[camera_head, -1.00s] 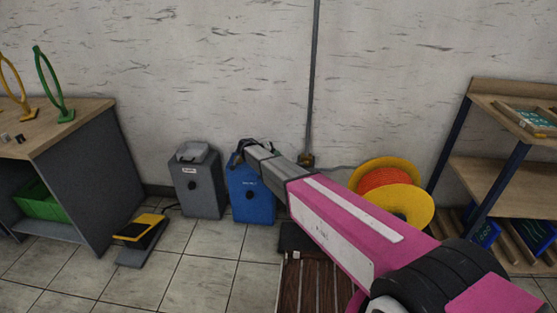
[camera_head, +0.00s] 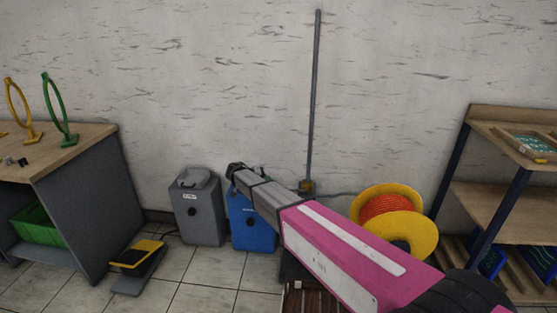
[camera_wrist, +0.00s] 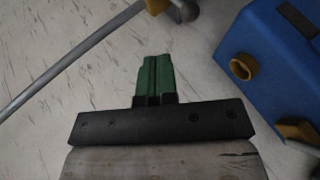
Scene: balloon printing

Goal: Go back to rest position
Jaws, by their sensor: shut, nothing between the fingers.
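My gripper (camera_wrist: 153,75) shows in the wrist view with its two green fingers together and nothing between them. In the head view my pink and grey arm reaches from the lower right toward the middle, and its dark end (camera_head: 236,170) is in front of the top of the blue machine (camera_head: 253,228). The fingers are hard to make out there. The wrist view shows the blue machine (camera_wrist: 275,70) to the right of the fingers, with a yellow-brown outlet on it; the fingers appear apart from it.
A grey machine (camera_head: 199,210) stands left of the blue one. A yellow and black pedal (camera_head: 137,254) lies on the floor. A wooden table (camera_head: 75,150) with rings is at left. An orange and yellow reel (camera_head: 392,212) and a shelf unit (camera_head: 500,195) are at right. A pole (camera_head: 314,100) stands by the wall.

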